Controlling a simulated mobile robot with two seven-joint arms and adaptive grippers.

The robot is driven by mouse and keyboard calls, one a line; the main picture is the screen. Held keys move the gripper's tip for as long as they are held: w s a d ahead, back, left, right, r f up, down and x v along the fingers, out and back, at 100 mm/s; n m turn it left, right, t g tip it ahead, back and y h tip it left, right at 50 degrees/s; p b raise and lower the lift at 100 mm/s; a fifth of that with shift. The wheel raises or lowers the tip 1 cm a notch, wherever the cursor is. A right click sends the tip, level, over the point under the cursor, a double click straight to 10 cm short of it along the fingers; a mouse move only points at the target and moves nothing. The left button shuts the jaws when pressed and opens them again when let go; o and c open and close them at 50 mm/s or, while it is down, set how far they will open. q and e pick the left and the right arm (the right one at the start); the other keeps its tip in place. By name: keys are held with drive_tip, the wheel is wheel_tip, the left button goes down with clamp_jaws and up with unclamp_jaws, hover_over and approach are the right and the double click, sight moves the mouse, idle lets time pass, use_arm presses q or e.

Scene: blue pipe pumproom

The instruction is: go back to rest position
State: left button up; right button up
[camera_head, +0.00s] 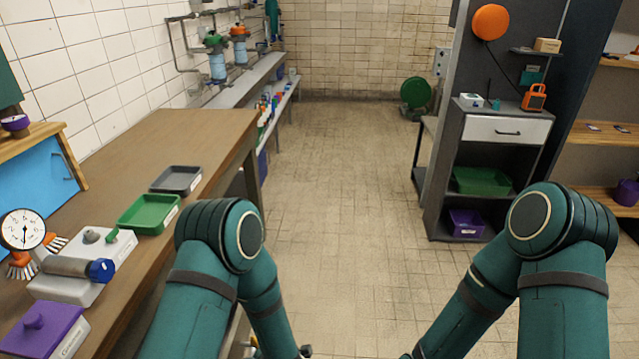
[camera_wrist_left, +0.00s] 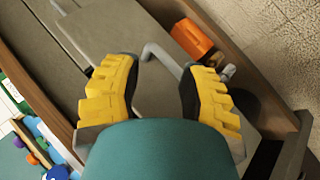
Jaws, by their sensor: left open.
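My left gripper (camera_wrist_left: 160,72) shows in the left wrist view with its two yellow fingers apart. No object is held between the fingers. A grey bent rod (camera_wrist_left: 162,55) lies beyond and partly between the fingertips; I cannot tell how far away it is. In the head view both my teal arms hang bent at the lower left and lower right, with their ends running down toward the bottom edge. My right gripper is not visible in either view.
A wooden bench (camera_head: 205,135) with a grey tray (camera_head: 177,180) and a green tray (camera_head: 148,214) stands left. A dark shelf unit (camera_head: 436,190) stands right. The tiled floor (camera_head: 345,170) between is clear. An orange object (camera_wrist_left: 192,38) lies beyond the left gripper.

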use_arm(q)
drive_tip(key=s+d+r+m+g+h, duration=0.1)
drive_tip(key=s+d+m+g+h, duration=0.1)
drive_tip(key=s+m+h, duration=0.3)
drive_tip(key=s+d+m+g+h, duration=0.3)
drive_tip(key=s+m+h, duration=0.1)
drive_tip(key=m, duration=1)
drive_tip(key=shift+s+r+h, duration=0.35)
drive_tip(key=shift+s+h, duration=0.05)
drive_tip(key=shift+s, duration=0.5)
drive_tip(key=shift+o, duration=0.4)
